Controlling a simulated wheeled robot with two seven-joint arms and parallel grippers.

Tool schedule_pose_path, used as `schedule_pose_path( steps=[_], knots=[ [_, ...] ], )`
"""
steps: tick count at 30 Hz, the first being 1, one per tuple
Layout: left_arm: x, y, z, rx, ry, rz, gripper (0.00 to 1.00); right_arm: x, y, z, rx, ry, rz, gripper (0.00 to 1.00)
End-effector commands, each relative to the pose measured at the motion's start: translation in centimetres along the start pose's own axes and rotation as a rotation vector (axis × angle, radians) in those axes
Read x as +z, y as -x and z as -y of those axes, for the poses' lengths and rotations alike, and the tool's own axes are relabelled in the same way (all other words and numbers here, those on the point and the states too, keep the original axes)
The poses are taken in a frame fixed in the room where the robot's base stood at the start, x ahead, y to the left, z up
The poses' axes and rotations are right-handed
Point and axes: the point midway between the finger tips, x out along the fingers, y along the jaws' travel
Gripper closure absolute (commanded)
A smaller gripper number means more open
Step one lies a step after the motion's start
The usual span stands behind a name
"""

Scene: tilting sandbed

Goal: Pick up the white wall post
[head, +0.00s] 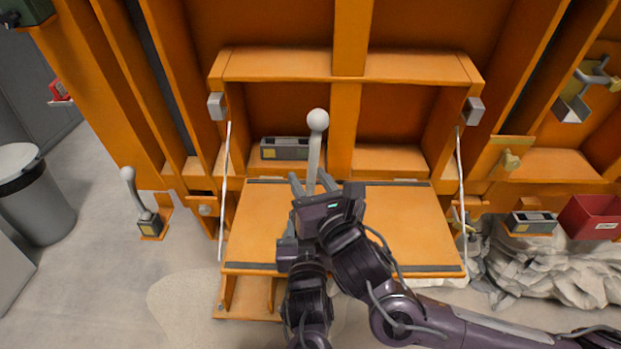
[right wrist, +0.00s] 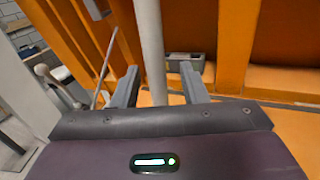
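The white wall post (head: 314,155) is a pale upright rod with a round ball on top, in front of the middle of the orange wall. Its lower end is hidden behind my right gripper in the head view. My right gripper (head: 312,184) is open, with one finger on each side of the rod. In the right wrist view the post (right wrist: 150,45) stands between the two spread fingers (right wrist: 160,92), nearer the left one, with gaps showing on both sides.
An orange fold-down shelf (head: 405,225) lies below the gripper, held by pale side rods. A grey socket box (head: 284,149) sits in the recess behind. A similar ball-topped post (head: 132,190) stands at left, near a bin (head: 38,205). Rocks (head: 560,268) and a red box (head: 590,217) are at right.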

Motion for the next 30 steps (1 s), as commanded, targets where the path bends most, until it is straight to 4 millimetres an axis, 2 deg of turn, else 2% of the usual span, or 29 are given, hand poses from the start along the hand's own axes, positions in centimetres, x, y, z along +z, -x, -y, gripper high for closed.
schedule_pose_path(
  steps=[8,17,26,30],
  knots=[
    [0.0,0.0,0.0,-0.001,0.001,0.001,0.91,0.0,-0.3,0.0,0.000,-0.001,-0.001,0.62],
    [0.0,0.0,0.0,-0.001,0.001,0.001,0.91,0.0,-0.3,0.0,0.000,-0.001,-0.001,1.00],
    [0.0,0.0,0.0,-0.001,0.001,0.001,0.91,0.1,-0.3,0.0,0.000,-0.001,0.001,1.00],
    [0.0,0.0,0.0,-0.001,0.001,0.001,0.91,1.2,-0.3,-0.1,0.001,-0.002,0.003,1.00]
  ],
)
